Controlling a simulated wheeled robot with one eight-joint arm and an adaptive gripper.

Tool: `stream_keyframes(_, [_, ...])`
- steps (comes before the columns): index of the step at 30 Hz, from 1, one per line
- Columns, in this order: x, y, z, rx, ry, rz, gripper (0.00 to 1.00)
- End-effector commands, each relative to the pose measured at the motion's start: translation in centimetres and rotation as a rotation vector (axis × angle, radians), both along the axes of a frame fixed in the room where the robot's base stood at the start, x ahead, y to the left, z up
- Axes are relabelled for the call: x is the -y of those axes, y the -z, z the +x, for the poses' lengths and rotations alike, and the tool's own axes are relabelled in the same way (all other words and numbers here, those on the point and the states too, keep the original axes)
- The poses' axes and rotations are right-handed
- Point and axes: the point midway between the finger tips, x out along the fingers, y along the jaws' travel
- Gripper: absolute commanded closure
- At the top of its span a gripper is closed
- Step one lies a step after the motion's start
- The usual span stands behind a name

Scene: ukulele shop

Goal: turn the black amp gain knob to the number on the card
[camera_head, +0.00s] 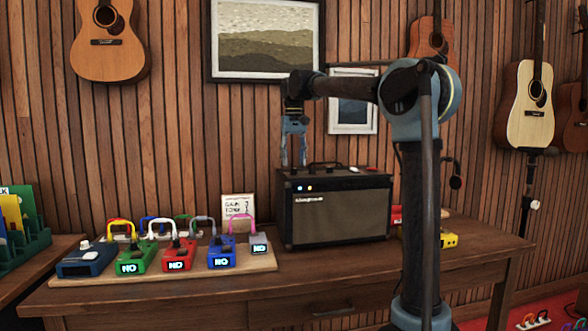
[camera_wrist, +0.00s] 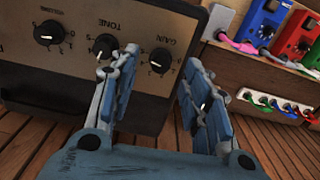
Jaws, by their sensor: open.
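The black amp (camera_head: 342,218) stands on the wooden table. The wrist view shows its top panel (camera_wrist: 30,75) with black knobs. The gain knob (camera_wrist: 161,59) appears between my finger tips, under the GAIN label; a white mark shows on it, but its number is unclear. The tone knob (camera_wrist: 105,46) is beside it, close to one finger. My gripper (camera_head: 294,160) is open and points down over the amp's left end; it also shows in the wrist view (camera_wrist: 160,66). Contact cannot be told. The white card (camera_head: 237,206) behind the pedals mentions gain and tone; its numbers are too small to read surely.
The volume knob (camera_wrist: 47,33) is further along the panel. Several coloured pedals with cables stand on a board (camera_head: 150,285) left of the amp. A yellow pedal (camera_head: 444,240) is to its right. The table front (camera_head: 340,272) is clear. Guitars and pictures hang behind.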

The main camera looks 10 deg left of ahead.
Motion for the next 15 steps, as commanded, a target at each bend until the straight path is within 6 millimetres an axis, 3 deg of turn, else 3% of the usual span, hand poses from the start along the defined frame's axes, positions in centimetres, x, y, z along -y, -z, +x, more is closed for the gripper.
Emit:
stream_keyframes(6, [0.0,2.2,0.0,0.000,0.000,0.000,0.57])
stream_keyframes(15, [0.0,2.8,0.0,0.000,0.000,0.000,0.57])
